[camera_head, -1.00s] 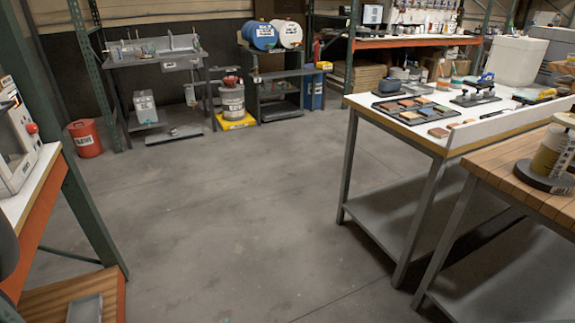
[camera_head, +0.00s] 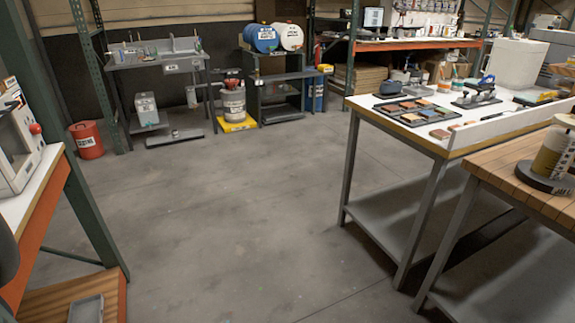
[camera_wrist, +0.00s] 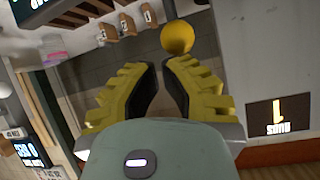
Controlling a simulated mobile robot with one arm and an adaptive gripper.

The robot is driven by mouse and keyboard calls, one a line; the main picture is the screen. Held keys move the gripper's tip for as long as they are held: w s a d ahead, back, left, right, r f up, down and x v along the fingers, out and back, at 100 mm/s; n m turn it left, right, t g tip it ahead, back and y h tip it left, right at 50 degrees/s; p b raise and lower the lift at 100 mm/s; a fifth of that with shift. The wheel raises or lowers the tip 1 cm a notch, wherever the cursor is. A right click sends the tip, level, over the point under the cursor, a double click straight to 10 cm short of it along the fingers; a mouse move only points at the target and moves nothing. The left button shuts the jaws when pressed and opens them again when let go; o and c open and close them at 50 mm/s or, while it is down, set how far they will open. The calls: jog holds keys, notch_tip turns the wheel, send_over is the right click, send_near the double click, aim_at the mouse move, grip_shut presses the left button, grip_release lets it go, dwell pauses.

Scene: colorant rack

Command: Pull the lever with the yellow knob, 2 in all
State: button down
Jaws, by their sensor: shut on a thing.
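The yellow knob (camera_wrist: 177,37) is a smooth ball at the top of the wrist view, on a thin grey lever rod (camera_wrist: 169,9). My gripper (camera_wrist: 157,68) points up at it with its two ribbed yellow fingers. The fingers stand part-way closed, with the knob right at the fingertips, nearer the right one. My gripper is shut on the knob, though the exact contact is hard to make out. Neither my gripper nor the yellow knob shows in the head view.
A dark label panel (camera_wrist: 279,115) with yellow marking is to the right in the wrist view. A dark display (camera_wrist: 30,152) is at lower left. In the head view, a white machine with a red knob (camera_head: 35,128) stands at left. The middle floor (camera_head: 230,220) is clear.

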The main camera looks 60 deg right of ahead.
jog(key=p+v, duration=0.1)
jog(key=v, duration=0.9)
jog(key=shift+w+r+p, duration=0.15)
jog(key=shift+r+p, duration=0.15)
jog(key=shift+p, duration=0.05)
jog(key=shift+a, duration=0.15)
